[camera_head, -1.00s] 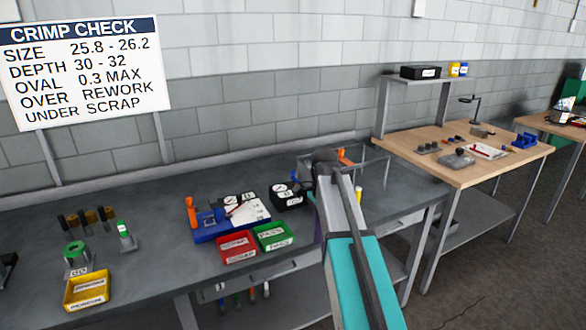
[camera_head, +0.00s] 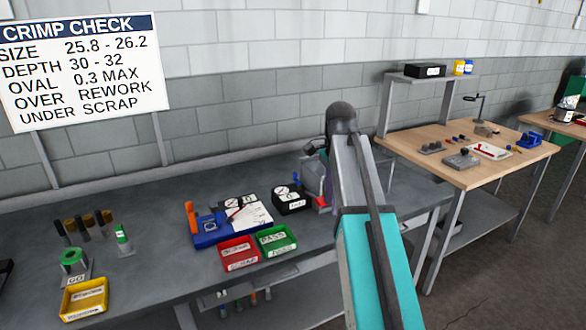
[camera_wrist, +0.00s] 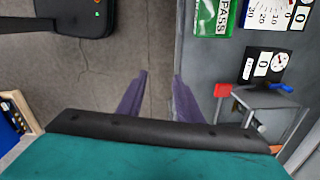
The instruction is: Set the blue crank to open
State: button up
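In the wrist view a blue crank handle (camera_wrist: 281,88) sticks out beside a grey box-like fixture (camera_wrist: 262,100) on the grey bench. In the head view my arm covers most of that fixture; only a small bit of blue shows beside my wrist. My gripper (camera_wrist: 160,75) has two purple fingers, apart with nothing between them. In the wrist view they point past the bench edge over the floor, to the left of the crank and clear of it. In the head view my gripper is mostly hidden behind my arm. The open marking cannot be made out.
A black gauge box (camera_head: 292,200) stands close to the fixture. Green (camera_head: 277,239) and red (camera_head: 239,252) bins and a blue gauge stand (camera_head: 212,235) are further left. A red block (camera_wrist: 222,90) sits at the bench edge. A wooden table (camera_head: 450,168) stands to the right.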

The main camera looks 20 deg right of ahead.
aim_at(295, 174)
jog(key=i, duration=1.35)
